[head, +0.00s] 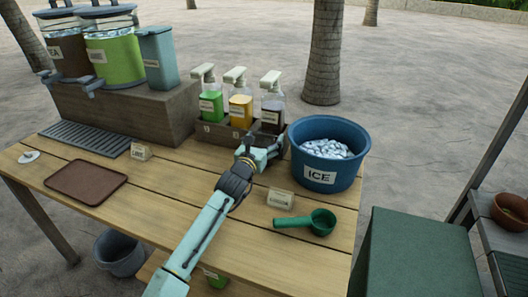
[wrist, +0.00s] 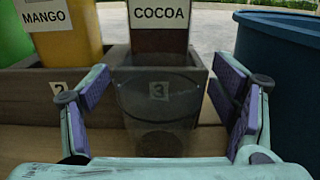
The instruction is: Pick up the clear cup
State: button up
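The clear cup (wrist: 157,118) stands in the middle of the wrist view, a faint see-through shape in front of the compartment marked 3. My gripper (wrist: 160,88) is open, with one purple-padded finger on each side of the cup and a visible gap on both sides. In the head view my gripper (head: 258,152) is low over the table in front of the bottle rack. I cannot make out the cup in the head view.
The bottle rack (head: 222,133) with its pump bottles stands just behind. The blue ice bucket (head: 318,180) is close on the right. A green scoop (head: 320,222) and a small sign (head: 281,199) lie nearer. A brown tray (head: 86,182) lies at left.

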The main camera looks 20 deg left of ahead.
jog(key=c, duration=1.4)
jog(key=shift+r, duration=0.1)
jog(key=shift+c, duration=0.2)
